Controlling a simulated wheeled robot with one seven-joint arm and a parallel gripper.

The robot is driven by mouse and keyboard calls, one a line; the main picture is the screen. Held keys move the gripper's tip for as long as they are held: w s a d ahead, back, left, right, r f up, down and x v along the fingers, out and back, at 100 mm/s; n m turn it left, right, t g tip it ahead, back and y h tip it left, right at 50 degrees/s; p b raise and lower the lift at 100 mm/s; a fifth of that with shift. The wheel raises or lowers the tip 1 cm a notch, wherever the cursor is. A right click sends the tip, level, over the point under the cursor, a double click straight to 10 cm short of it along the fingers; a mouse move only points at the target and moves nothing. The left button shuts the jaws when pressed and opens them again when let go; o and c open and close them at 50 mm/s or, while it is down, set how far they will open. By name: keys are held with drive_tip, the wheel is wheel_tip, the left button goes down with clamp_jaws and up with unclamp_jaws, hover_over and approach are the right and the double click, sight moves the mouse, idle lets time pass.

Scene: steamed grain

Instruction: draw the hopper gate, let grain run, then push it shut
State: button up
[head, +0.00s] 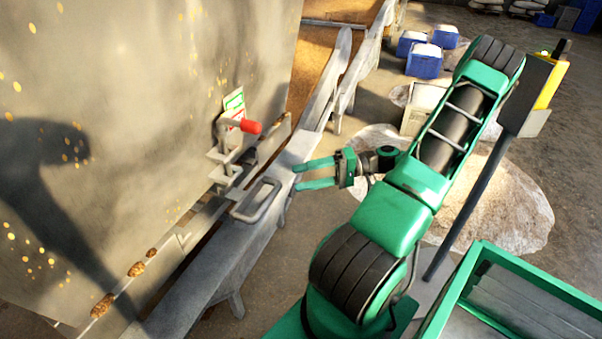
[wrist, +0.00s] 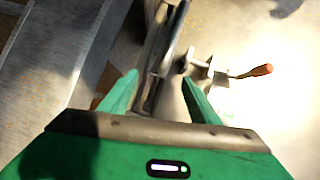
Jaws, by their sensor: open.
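The grey hopper (head: 150,75) fills the left of the head view. A gate slide with a grey loop handle (head: 257,200) sticks out from its lower side, over a metal trough (head: 225,262). A lever with a red knob (head: 250,127) sits above the slide on the hopper wall; the red-tipped lever (wrist: 252,71) also shows at the right in the wrist view. My gripper (head: 297,174) is open and empty, to the right of the loop handle in the head view. Its fingers (wrist: 160,88) point toward the hopper side. Whether they touch anything is unclear.
A green and white label (head: 234,100) is on the hopper. The trough continues toward the back as a chute (head: 330,80). Blue crates (head: 424,60) stand on the floor at the back. A pale grain patch (head: 510,205) lies on the floor at right.

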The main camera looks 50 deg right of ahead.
sight(270, 182)
drive_tip(key=shift+t, duration=0.3)
drive_tip(key=x, duration=1)
drive_tip(key=shift+w, duration=0.25)
clamp_jaws()
drive_tip(key=shift+s+d, duration=0.1)
